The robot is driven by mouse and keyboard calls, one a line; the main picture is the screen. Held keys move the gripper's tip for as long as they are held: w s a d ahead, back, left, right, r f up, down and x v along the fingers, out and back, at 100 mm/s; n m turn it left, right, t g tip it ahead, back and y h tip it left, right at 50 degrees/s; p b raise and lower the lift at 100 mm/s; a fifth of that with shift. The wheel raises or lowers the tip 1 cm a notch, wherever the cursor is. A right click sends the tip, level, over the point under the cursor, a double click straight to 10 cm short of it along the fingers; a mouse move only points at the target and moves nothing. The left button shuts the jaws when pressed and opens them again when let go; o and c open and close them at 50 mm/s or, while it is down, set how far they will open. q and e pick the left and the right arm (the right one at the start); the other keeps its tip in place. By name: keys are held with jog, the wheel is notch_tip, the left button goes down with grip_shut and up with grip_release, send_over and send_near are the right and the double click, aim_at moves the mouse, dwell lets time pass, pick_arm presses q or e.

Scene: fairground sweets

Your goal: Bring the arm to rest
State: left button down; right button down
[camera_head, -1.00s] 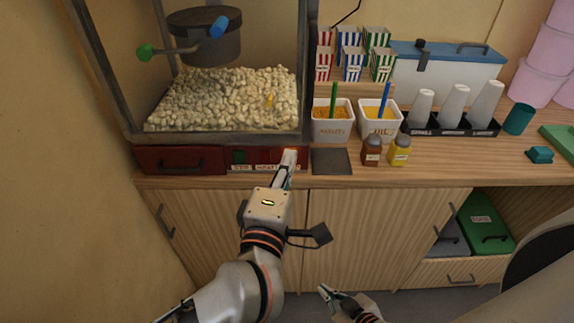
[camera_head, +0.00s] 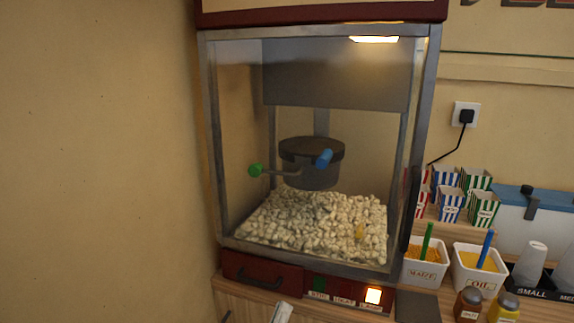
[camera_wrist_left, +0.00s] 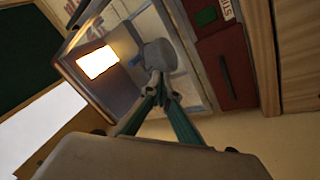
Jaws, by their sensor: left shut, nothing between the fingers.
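My left gripper shows only as a pale tip (camera_head: 282,312) at the bottom edge of the head view, just below the popcorn machine's front panel. In the left wrist view its two teal fingers (camera_wrist_left: 157,92) come together at the tips, with nothing between them. The rest of my left arm is out of the head view. My right gripper is not in view.
The popcorn machine (camera_head: 213,150) stands above the gripper, with popcorn (camera_head: 315,222) and a kettle (camera_head: 310,165) inside. Its lamp (camera_head: 374,39) glows and a panel switch (camera_head: 373,295) is lit. White tubs and striped boxes stand on the right.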

pick_arm(q)
jog(key=s+a+f+m+g+y, duration=0.2)
jog(key=a+f, duration=0.5)
jog(key=f, duration=0.5)
jog(key=s+a+f+m+g+y, duration=0.2)
jog(key=s+a+f+m+g, duration=0.2)
jog(key=s+a+f, duration=0.3)
jog(key=s+a+f+m+g+y, duration=0.2)
jog(key=a+f, duration=0.5)
jog(key=f, duration=1)
jog(key=s+m+g, duration=0.1)
jog(key=s+g, duration=0.1)
jog(key=s, duration=0.1)
jog(key=shift+s, duration=0.25)
jog(key=shift+a+f, duration=0.1)
